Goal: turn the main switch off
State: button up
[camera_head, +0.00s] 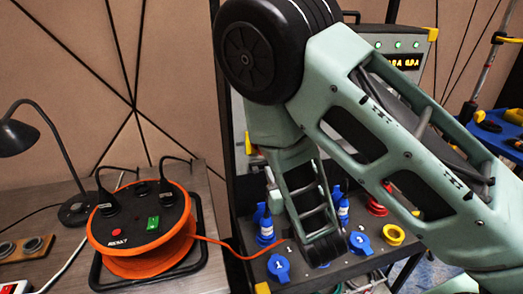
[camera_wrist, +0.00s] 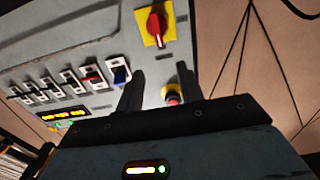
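The main switch appears to be the red rotary handle (camera_wrist: 155,26) on a yellow square plate (camera_wrist: 169,32), on the grey panel at the top of the wrist view. Its handle points roughly up and down in that picture. My gripper (camera_wrist: 160,80) shows two dark fingers spread apart with nothing held between them. The fingertips lie below the red handle in the picture, apart from it. In the head view my arm covers most of the panel (camera_head: 403,45), and the main switch and my gripper's fingers are hidden there.
A row of breakers, including a blue one (camera_wrist: 119,74), and a lit display (camera_wrist: 65,116) lie left. In the head view, an orange cable reel (camera_head: 140,262) stands on the left bench and blue connectors (camera_head: 279,267) sit below my arm.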

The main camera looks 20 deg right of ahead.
jog(key=w+b, duration=0.1)
jog(key=w, duration=1.4)
jog(key=shift+w, duration=0.35)
jog(key=shift+d, duration=0.1)
jog(key=shift+s, duration=0.1)
grip_shut()
jog(key=shift+f, duration=0.1)
